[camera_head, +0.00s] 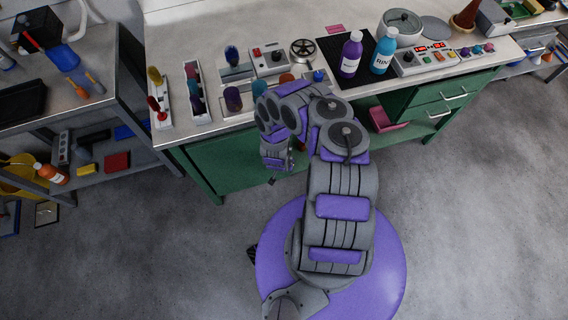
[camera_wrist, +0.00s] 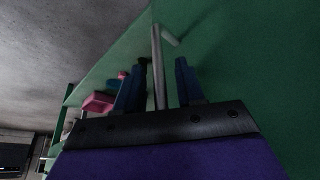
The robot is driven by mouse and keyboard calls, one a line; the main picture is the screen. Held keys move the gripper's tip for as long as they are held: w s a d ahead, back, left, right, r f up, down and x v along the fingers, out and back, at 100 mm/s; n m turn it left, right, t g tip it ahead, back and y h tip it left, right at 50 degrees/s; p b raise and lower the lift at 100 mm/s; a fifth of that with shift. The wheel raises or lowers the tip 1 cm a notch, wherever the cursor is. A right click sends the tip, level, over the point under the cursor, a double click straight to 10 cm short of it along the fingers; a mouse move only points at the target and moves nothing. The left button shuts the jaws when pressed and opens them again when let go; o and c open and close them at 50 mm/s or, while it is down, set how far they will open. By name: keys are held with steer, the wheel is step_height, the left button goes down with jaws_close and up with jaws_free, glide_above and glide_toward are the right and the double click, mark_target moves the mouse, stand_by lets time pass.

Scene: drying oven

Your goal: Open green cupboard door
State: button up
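The green cupboard door (camera_head: 222,162) is at the front of the workbench, left of my arm; it looks shut. In the wrist view the door's green face (camera_wrist: 255,65) fills the right side. Its metal bar handle (camera_wrist: 158,70) stands between the two dark blue fingers of my gripper (camera_wrist: 161,88). The fingers are apart, with a visible gap between the handle and the right finger; I cannot tell whether the left finger touches it. In the head view my gripper (camera_head: 273,180) is low at the door, and my arm hides the handle.
The workbench (camera_head: 215,128) carries bottles, tools and instruments. To the right are an open shelf with a pink item (camera_head: 385,118) and green drawers (camera_head: 430,97). A side bench (camera_head: 110,125) stands at the left. Floor in front of the door (camera_head: 180,250) is clear.

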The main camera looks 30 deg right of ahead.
steer(key=shift+c, duration=0.5)
jaws_close()
